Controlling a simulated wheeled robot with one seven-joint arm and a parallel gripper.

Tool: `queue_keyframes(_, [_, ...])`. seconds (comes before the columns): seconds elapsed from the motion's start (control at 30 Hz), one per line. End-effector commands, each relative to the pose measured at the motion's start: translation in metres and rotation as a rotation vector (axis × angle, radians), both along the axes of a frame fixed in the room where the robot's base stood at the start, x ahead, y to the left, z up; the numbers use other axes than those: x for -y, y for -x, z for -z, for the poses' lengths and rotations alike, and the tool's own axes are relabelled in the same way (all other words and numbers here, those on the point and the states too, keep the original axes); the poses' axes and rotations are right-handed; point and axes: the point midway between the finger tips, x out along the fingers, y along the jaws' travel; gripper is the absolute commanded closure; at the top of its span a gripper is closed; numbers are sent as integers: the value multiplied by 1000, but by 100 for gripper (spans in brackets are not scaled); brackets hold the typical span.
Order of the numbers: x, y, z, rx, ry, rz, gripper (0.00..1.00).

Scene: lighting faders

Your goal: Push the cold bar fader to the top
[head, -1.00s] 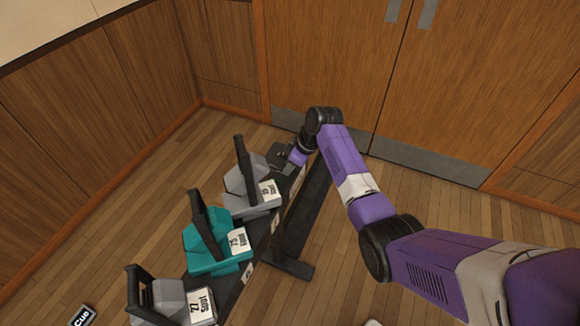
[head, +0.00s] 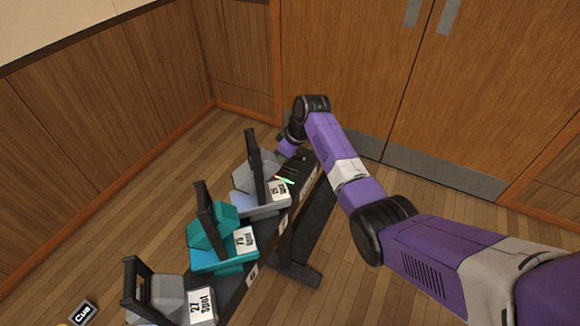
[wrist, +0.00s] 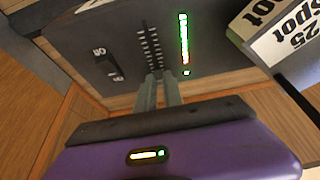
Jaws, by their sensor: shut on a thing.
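The fader panel (wrist: 120,40) is a dark plate with a slot (wrist: 150,45) flanked by tick marks. The fader cap is hidden between the fingertips. Beside the slot, a level bar (wrist: 184,40) is lit, mostly green with some red. In the head view my gripper (head: 288,148) is at the far end of the dark bar, its fingertips hidden, and the lit bar (head: 284,180) shows near it. No label naming the fader is legible.
An ON switch (wrist: 105,65) sits left of the slot. Grey (head: 262,185), teal (head: 222,240) and nearer grey (head: 170,300) lamps with handles line the bar (head: 240,280). A Cue box (head: 83,312) is on the floor. Wooden doors (head: 350,70) stand behind.

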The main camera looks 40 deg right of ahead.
Motion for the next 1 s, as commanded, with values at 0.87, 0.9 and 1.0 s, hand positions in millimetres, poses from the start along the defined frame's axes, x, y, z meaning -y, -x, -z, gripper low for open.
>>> queue_keyframes(0.87, [1, 2, -15, 8, 2, 0, 66])
queue_keyframes(0.9, [2, 5, -20, 7, 3, -1, 66])
queue_keyframes(1.0, [4, 10, -36, 10, 4, 0, 66])
